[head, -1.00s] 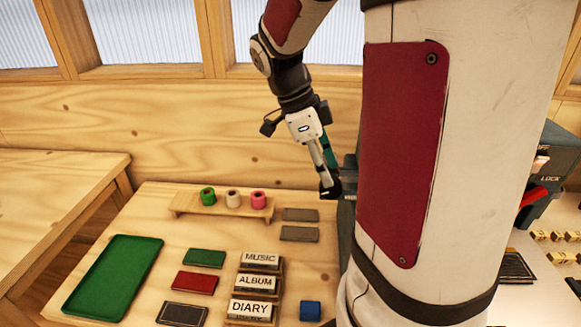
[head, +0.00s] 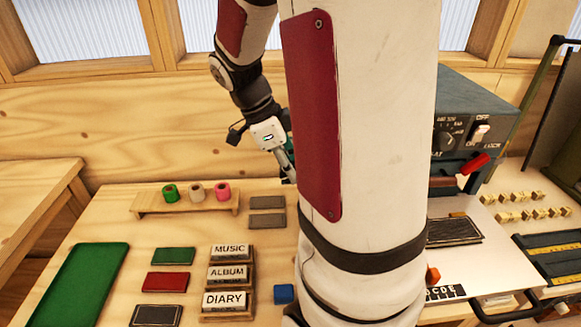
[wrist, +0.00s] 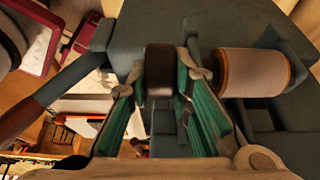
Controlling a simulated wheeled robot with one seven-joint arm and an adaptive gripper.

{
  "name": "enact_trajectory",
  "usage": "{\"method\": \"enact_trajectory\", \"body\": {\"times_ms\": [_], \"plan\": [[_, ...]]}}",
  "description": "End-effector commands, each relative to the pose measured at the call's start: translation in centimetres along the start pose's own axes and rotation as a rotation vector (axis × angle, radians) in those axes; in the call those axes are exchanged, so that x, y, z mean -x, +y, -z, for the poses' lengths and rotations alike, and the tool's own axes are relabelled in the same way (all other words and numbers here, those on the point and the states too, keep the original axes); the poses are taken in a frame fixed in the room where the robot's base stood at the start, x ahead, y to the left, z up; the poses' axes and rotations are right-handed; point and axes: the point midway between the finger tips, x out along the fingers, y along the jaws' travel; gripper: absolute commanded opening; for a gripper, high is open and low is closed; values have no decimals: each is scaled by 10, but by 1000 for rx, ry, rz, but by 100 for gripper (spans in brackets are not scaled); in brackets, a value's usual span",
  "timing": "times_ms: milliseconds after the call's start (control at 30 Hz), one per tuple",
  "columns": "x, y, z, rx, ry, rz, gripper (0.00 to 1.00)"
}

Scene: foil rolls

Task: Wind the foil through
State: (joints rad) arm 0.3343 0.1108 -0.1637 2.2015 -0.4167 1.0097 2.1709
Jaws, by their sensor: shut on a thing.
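My gripper (wrist: 166,76), with teal finger pads, is shut on a dark round knob (wrist: 159,72) at the blue-grey machine, in the wrist view. A pale roll with a copper-coloured rim (wrist: 252,73) sits on the machine to the right of the knob. In the head view my arm hides the fingertips and the near left part of the machine (head: 480,95). A green roll (head: 170,193), a cream roll (head: 196,192) and a pink roll (head: 223,191) stand on a wooden rack (head: 150,207). I cannot make out a foil strip.
The machine's front has a dial, a switch and a red lever (head: 474,164). MUSIC, ALBUM and DIARY blocks (head: 226,274), dark and coloured covers, a blue cube (head: 284,294) and a green tray (head: 85,280) lie on the table. Small brass pieces (head: 520,213) stand at right.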

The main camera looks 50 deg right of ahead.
Motion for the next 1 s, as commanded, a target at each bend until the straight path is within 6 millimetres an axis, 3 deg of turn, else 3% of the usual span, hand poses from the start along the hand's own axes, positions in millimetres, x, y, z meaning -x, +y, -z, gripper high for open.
{"method": "enact_trajectory", "body": {"times_ms": [367, 1000], "plan": [[0, 1, 3, -4, -93, -1, 0], [-4, -1, 7, -8, -551, 0, 0]]}}
